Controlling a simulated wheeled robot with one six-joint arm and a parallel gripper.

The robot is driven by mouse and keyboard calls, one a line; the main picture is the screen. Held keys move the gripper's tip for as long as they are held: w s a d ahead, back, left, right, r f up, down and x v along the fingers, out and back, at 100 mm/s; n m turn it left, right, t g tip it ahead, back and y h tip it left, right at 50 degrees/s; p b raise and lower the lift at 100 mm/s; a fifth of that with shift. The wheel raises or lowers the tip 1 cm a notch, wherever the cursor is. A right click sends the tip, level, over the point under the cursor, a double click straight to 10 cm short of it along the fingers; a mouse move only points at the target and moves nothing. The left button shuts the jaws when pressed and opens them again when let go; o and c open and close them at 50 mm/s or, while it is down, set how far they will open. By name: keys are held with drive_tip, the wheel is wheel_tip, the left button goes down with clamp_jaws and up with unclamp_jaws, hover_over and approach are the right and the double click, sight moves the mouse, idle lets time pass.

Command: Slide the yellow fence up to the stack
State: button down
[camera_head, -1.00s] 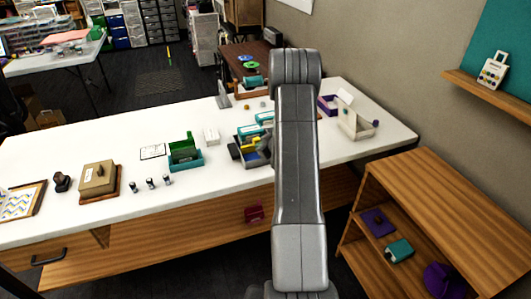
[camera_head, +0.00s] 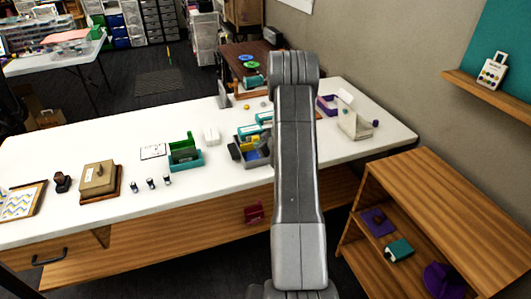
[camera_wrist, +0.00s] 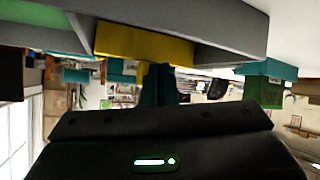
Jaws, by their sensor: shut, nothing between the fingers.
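The yellow fence (camera_wrist: 140,45) shows in the wrist view as a yellow block against the grey walls of a tray (camera_wrist: 215,18). In the head view a bit of yellow (camera_head: 250,146) shows in the grey tray (camera_head: 256,161), left of my arm. My gripper (camera_wrist: 165,78) shows dark in the wrist view, shut and empty, with its tip close to the fence's edge. I cannot tell whether they touch. I cannot make out the stack for certain; a dark block (camera_head: 234,151) stands at the tray's left side.
A purple box (camera_head: 327,107) and a pale open box (camera_head: 355,127) are right of my arm.

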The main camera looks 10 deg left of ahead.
drive_tip(key=shift+w+a+p, duration=0.3)
drive_tip(key=shift+w+a, duration=0.2)
drive_tip(key=shift+w, duration=0.25)
idle(0.8)
drive_tip(key=shift+s, duration=0.1)
drive_tip(key=shift+s+d+b, duration=0.4)
drive_tip(key=shift+s+d, duration=0.25)
drive_tip(key=shift+s, duration=0.3)
drive_tip(key=shift+s+d+b, duration=0.35)
drive_tip(key=shift+s+d, duration=0.3)
drive_tip(key=shift+s, duration=0.3)
drive_tip(key=shift+s+d+b, duration=0.4)
drive_tip(key=shift+s+d, duration=0.25)
drive_tip(key=shift+s, duration=0.3)
drive_tip(key=shift+w+a+p, duration=0.4)
drive_tip(key=shift+w+a, duration=0.25)
drive_tip(key=shift+w, duration=0.35)
drive_tip(key=shift+w+a+p, duration=0.35)
drive_tip(key=shift+w+a, duration=0.3)
drive_tip(key=shift+w, duration=0.3)
drive_tip(key=shift+w+a+p, duration=0.4)
drive_tip(key=shift+w+a, duration=0.25)
drive_tip(key=shift+w, duration=0.35)
drive_tip(key=shift+s, duration=0.15)
